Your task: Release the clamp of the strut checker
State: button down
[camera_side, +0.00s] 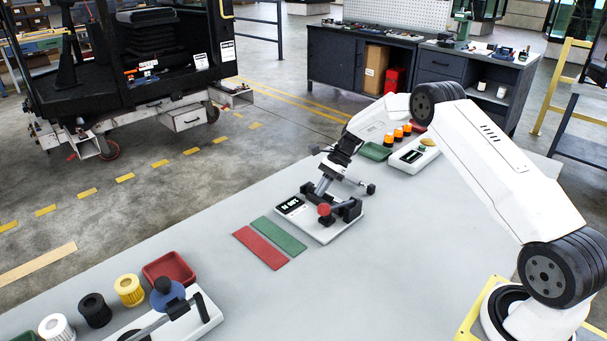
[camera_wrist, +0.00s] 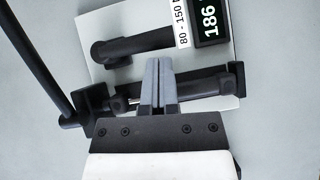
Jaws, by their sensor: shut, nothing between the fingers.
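The strut checker (camera_side: 326,233) is a white plate on the bench with a dark display (camera_side: 290,205), black blocks and a red round knob (camera_side: 324,210). In the wrist view, its display (camera_wrist: 210,22) reads 186 beside a label with "80 - 150". A black cylinder with a thin rod (camera_wrist: 205,84) lies across the plate. A long black bar (camera_wrist: 38,62) runs from the upper left to a black block; I cannot tell which part is the clamp. My gripper (camera_wrist: 159,82) is shut and empty, its grey fingertips over the cylinder. Contact is unclear. It also shows above the checker (camera_side: 321,189).
Red and green strips (camera_side: 262,247) lie left of the checker. A second device (camera_side: 175,310) with a blue disc, a red tray (camera_side: 169,268) and several filters stand at the near left.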

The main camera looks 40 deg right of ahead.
jog(key=shift+d+r, duration=0.1)
jog(key=shift+d, duration=0.4)
jog(key=shift+d+r, duration=0.15)
jog(key=shift+d, duration=0.95)
jog(key=v, duration=1)
jog(key=shift+w, duration=0.2)
jog(key=shift+a+r, duration=0.1)
jog(key=shift+r, duration=0.05)
jog(key=s+a+r+n+h, duration=0.2)
jog(key=s+a+n+h, duration=0.45)
jog(key=a, duration=0.65)
jog(key=s+a+n, duration=0.3)
jog(key=s+n, duration=0.1)
jog(key=s, duration=0.2)
jog(key=s+a+n+t+h, duration=0.1)
jog(key=s+a+n, duration=0.2)
jog(key=s, duration=0.4)
jog(key=s+a+f+n, duration=0.1)
jog(key=s+a+n, duration=0.2)
jog(key=s+n, duration=0.3)
jog(key=shift+s+a+t, duration=0.25)
jog(key=shift+a+t, duration=0.05)
jog(key=shift+a, duration=0.1)
